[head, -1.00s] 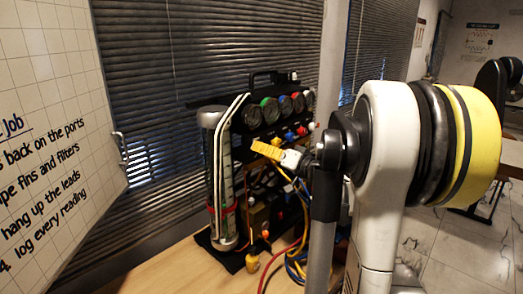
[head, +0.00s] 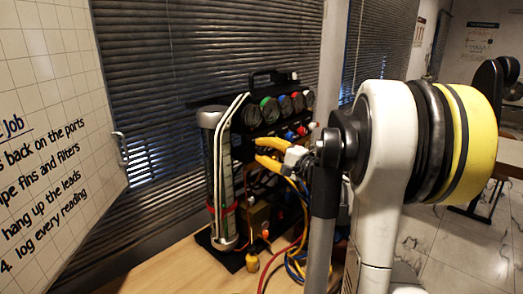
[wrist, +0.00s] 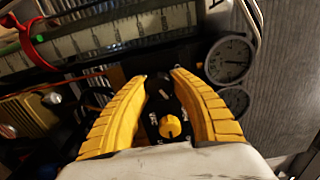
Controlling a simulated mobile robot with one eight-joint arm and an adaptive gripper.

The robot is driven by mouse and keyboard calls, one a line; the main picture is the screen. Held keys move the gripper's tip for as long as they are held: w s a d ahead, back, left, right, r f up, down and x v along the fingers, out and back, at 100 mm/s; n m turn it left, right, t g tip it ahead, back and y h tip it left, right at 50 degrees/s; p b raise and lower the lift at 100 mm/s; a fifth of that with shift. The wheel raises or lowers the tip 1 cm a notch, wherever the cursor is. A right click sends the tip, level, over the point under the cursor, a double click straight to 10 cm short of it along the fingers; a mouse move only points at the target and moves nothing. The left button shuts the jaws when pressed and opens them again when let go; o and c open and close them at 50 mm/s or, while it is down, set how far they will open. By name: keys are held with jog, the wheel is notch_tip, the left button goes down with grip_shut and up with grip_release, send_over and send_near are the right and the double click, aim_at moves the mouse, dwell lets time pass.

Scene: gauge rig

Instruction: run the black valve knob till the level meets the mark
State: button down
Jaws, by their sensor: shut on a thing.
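The clear level tube (head: 225,180) stands upright at the left of the rig, with a red ring (head: 222,210) around its lower part. The tube crosses the top left of the wrist view, with the red ring (wrist: 38,38) there too. My gripper (head: 257,151) reaches the rig's front beside the tube. In the wrist view its yellow fingers (wrist: 160,77) close on a dark thing between the tips, which I take to be the black valve knob; it is mostly hidden against the black panel.
A yellow knob (wrist: 172,127) with white markings sits on the black panel between my fingers. Round gauges (wrist: 229,60) are at the right. Loose cables (head: 294,262) hang at the rig's lower right. A whiteboard (head: 45,130) stands left; the bench front (head: 170,268) is clear.

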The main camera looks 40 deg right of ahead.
jog(key=m, duration=0.4)
jog(key=shift+m, duration=0.7)
jog(key=c, duration=1.1)
grip_release()
jog(key=shift+o, duration=0.2)
jog(key=s+d, duration=0.1)
jog(key=s, duration=1.1)
